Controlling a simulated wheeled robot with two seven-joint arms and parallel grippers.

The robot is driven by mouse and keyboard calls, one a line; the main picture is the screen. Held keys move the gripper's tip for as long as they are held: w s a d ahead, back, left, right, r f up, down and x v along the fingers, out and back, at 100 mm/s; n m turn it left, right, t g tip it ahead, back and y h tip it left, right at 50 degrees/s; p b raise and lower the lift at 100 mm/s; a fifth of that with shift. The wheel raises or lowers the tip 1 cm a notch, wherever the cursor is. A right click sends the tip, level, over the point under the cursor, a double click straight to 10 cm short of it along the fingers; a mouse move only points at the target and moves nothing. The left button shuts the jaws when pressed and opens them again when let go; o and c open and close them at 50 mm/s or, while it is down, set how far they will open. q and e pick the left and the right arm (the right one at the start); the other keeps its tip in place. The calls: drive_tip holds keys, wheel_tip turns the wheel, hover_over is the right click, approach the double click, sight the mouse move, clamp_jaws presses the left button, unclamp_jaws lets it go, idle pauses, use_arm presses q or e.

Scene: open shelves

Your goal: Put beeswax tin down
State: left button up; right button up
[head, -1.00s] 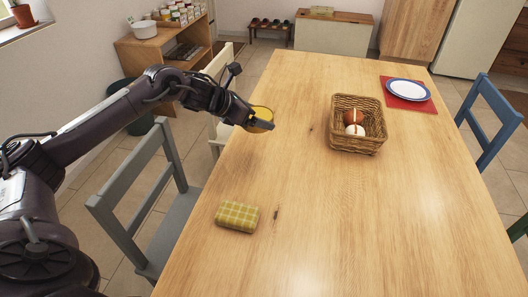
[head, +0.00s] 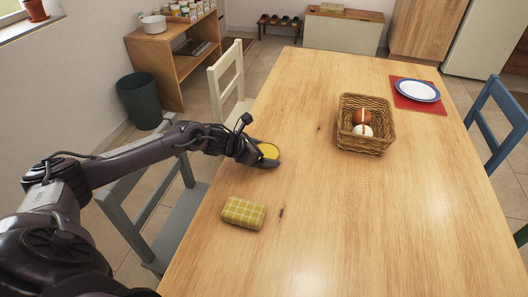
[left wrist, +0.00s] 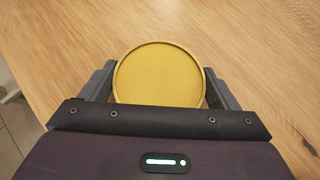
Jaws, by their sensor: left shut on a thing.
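The beeswax tin (head: 268,151) is a round yellow tin near the left edge of the wooden table (head: 330,210). My left gripper (head: 264,158) is shut on it. In the left wrist view the tin (left wrist: 159,75) sits between the two dark fingers, its flat round lid facing the camera. The tin is low over the tabletop; I cannot tell whether it touches the wood. My right gripper is not in view.
A yellow checked cloth bundle (head: 243,213) lies nearer me. A wicker basket (head: 364,144) with round items stands to the right. A white plate (head: 418,91) on a red mat is at the far right. Chairs flank the table. The tabletop's middle is clear.

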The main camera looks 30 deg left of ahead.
use_arm(q)
drive_tip(key=shift+r, duration=0.1)
drive_tip(key=o, duration=1.3)
drive_tip(key=v, duration=1.1)
drive_tip(key=shift+b, duration=0.3)
drive_tip(key=shift+s+a+r, duration=0.1)
drive_tip(key=shift+s+r, duration=0.2)
drive_tip(key=shift+s, duration=0.15)
